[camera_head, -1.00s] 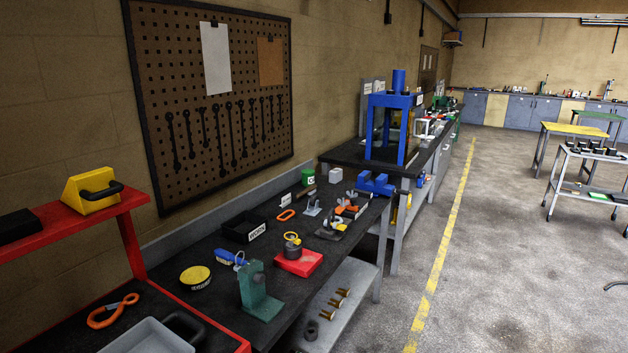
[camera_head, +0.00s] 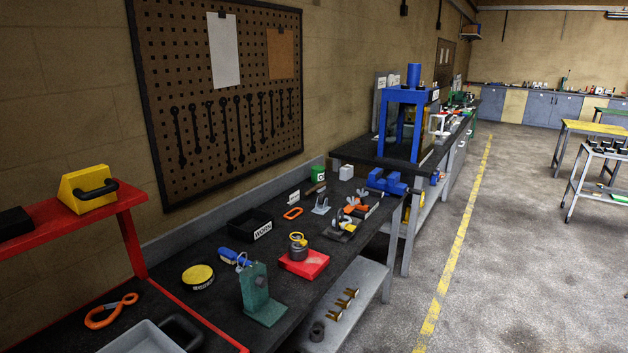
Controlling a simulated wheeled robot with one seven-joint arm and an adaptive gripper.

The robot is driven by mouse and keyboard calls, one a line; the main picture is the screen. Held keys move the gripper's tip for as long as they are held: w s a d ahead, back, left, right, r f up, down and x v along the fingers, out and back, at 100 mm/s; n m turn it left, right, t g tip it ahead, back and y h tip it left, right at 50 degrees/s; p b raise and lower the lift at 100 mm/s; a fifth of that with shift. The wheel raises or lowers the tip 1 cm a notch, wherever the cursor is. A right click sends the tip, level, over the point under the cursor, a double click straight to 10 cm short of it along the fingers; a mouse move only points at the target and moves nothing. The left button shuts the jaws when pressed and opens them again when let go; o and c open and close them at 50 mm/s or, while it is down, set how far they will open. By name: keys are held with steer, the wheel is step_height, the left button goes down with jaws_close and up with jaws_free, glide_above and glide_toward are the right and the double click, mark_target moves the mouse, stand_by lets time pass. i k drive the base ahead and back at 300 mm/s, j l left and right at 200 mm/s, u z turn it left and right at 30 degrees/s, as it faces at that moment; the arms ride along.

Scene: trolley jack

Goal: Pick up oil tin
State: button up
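A small green tin (camera_head: 319,174) with a white label stands upright at the back of the dark workbench, near the wall. The label is too small to read in full, so I cannot be sure that it is the oil tin. A flat round tin with a yellow top (camera_head: 197,276) lies nearer, at the bench's left part. My gripper is not in view.
The black workbench (camera_head: 225,311) holds a black bin (camera_head: 246,230), a red block (camera_head: 303,264), a green stand (camera_head: 258,295) and a blue vise (camera_head: 387,182). A blue press (camera_head: 412,115) stands behind. The floor (camera_head: 515,250) right of the bench is clear.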

mark_target(317, 171)
steer(key=i+l+z, duration=0.25)
steer(key=i, duration=0.35)
steer(key=i+l+z, duration=0.2)
steer(key=i+l, duration=0.15)
steer(key=i, duration=0.3)
steer(key=i+l+z, duration=0.25)
steer(key=i, duration=0.4)
steer(key=i+u, duration=0.2)
steer(key=i, duration=0.5)
steer(key=i+l+u, duration=0.2)
steer(key=i, duration=0.45)
steer(key=i+j+u, duration=0.1)
steer(key=i+u, duration=0.6)
steer(key=u, duration=0.2)
steer(key=i+l+u, duration=0.1)
steer(key=i+u, duration=0.35)
steer(key=k, duration=0.1)
